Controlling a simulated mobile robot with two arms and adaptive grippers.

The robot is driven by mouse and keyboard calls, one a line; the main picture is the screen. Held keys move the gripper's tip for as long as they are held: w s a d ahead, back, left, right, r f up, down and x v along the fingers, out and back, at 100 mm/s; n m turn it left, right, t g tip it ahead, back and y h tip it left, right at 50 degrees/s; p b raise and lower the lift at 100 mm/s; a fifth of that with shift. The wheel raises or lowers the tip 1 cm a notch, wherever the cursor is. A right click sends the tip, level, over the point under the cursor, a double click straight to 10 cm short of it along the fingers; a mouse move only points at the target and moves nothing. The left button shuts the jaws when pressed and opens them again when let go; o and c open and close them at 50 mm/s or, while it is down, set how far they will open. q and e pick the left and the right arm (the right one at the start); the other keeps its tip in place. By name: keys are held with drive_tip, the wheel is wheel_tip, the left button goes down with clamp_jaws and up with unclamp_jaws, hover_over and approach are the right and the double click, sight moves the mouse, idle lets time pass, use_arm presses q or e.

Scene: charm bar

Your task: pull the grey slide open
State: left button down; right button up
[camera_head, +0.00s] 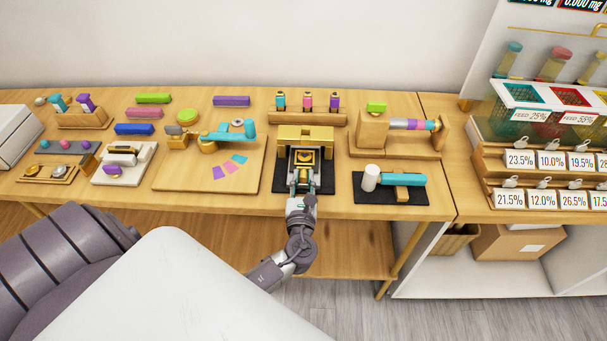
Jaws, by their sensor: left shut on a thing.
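The grey slide (293,160) sticks out from the front of a gold and wooden block (305,138) on a black mat (324,177). A gold piece shows in the slide's dark middle. My left gripper (301,186) is at the slide's near end, shut on it. The gripper's body hides part of that end, so the exact contact is hard to see. My right gripper is not in view.
Left of the block lies a wooden board (190,180) with coloured pieces. To the right, a white-headed mallet (392,179) rests on a black mat. A wooden rack (290,118) stands behind. The table's front edge runs below my gripper.

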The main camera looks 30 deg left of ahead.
use_arm(q)
drive_tip(key=v, duration=0.3)
drive_tip(key=shift+s+d, duration=0.1)
drive_tip(key=shift+s, duration=0.05)
drive_tip(key=c, duration=0.9)
unclamp_jaws()
drive_tip(key=shift+c, duration=0.2)
drive_tip(key=v, duration=1.2)
